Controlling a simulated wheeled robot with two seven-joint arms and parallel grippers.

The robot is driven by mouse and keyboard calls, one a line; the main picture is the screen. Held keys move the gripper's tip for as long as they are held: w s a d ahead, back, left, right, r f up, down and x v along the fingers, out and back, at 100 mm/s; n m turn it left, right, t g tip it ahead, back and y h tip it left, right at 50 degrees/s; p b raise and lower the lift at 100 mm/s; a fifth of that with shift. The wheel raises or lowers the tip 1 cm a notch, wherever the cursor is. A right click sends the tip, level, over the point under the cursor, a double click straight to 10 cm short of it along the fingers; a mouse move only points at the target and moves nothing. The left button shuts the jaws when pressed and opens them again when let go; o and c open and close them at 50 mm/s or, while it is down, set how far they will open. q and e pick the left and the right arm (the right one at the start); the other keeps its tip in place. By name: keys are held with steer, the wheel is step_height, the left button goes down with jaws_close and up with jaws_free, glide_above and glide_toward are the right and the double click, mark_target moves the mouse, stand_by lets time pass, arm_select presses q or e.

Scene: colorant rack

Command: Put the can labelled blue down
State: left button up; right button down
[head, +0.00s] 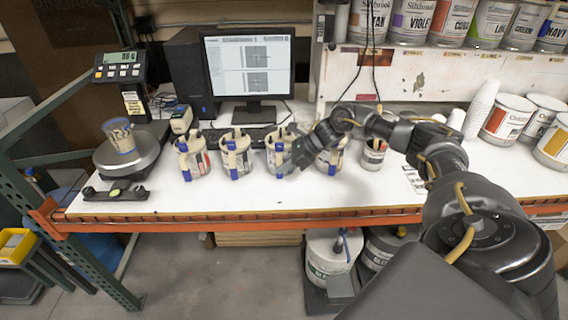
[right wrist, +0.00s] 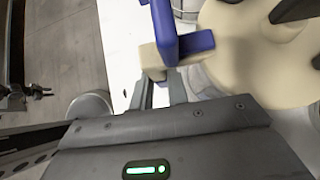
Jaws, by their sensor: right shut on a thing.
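My right gripper (head: 291,154) is at the third can from the left in the row on the white bench. It is shut on this can (head: 279,164), at the blue and cream fitting on its side. In the right wrist view the can's cream lid (right wrist: 245,65) fills the upper right, and the blue part (right wrist: 165,30) rises by the fingers (right wrist: 164,92). The can looks upright, level with its neighbours; I cannot tell whether its base touches the bench. Its label is not readable, partly hidden by my gripper. My left gripper is not in view.
Similar cans stand close by: two to the left (head: 235,160) (head: 192,160) and one to the right (head: 330,160), partly behind my arm. A monitor (head: 248,67) stands behind. The bench's front strip (head: 230,200) is clear.

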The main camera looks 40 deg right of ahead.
steer(key=shift+r, duration=0.1)
steer(key=c, duration=1.4)
jaws_free()
steer(key=shift+s+a, duration=0.1)
steer(key=shift+o, duration=0.2)
steer(key=b+v, duration=0.3)
steer(key=v, duration=0.9)
steer(key=shift+b, duration=0.4)
